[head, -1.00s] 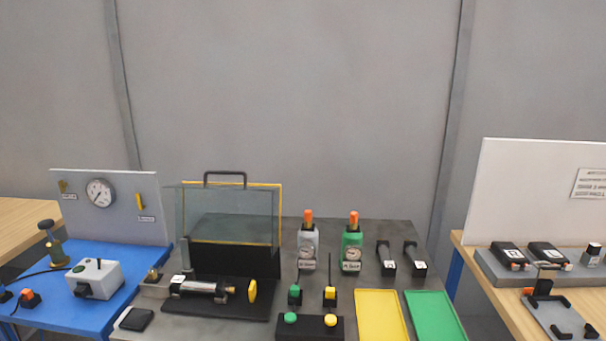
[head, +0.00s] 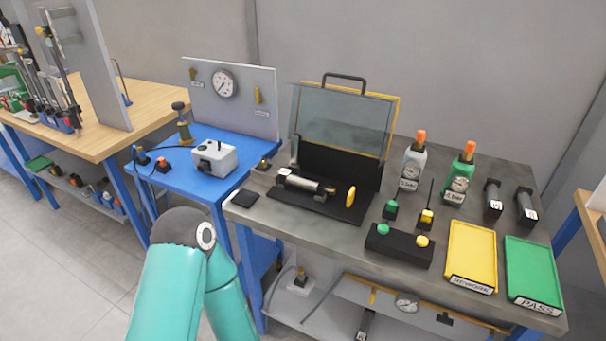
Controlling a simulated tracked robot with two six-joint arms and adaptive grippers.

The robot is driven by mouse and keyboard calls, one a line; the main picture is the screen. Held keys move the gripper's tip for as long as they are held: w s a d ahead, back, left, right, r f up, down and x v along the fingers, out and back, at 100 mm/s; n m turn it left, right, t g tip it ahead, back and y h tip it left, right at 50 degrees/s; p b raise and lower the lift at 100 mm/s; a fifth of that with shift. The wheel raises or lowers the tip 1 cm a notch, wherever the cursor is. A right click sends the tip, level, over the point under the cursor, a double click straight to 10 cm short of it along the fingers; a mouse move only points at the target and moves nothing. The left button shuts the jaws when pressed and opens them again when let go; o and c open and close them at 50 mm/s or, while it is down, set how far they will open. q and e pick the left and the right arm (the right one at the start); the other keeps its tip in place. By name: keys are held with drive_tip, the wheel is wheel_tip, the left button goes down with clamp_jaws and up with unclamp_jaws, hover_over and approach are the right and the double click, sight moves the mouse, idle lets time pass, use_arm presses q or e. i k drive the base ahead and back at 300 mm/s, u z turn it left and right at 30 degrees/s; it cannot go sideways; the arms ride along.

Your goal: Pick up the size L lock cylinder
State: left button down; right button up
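Two black cylinders with white labels stand at the right of the grey table, the nearer-left one (head: 493,200) and one further right (head: 527,207). Their label letters are too small to read, so I cannot tell if either is the size L lock cylinder. A silver and black cylinder (head: 305,184) with a yellow knob (head: 351,196) lies in a black fixture (head: 332,206) under a raised clear cover (head: 340,115). A teal link of my arm shows at the lower left, but neither gripper is in view.
Yellow tray (head: 470,256) and green PASS tray (head: 534,272) lie at the front right. A blue table (head: 222,160) with a grey box (head: 214,158) adjoins on the left.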

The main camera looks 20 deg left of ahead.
sight(286, 178)
drive_tip(key=z, duration=0.05)
drive_tip(key=k, duration=0.5)
drive_tip(key=z, duration=0.85)
drive_tip(key=i, duration=0.15)
drive_tip(key=u, duration=3.05)
drive_tip(key=i, duration=1.45)
drive_tip(key=z, duration=3.75)
drive_tip(key=k, duration=0.1)
drive_tip(key=u, duration=1.95)
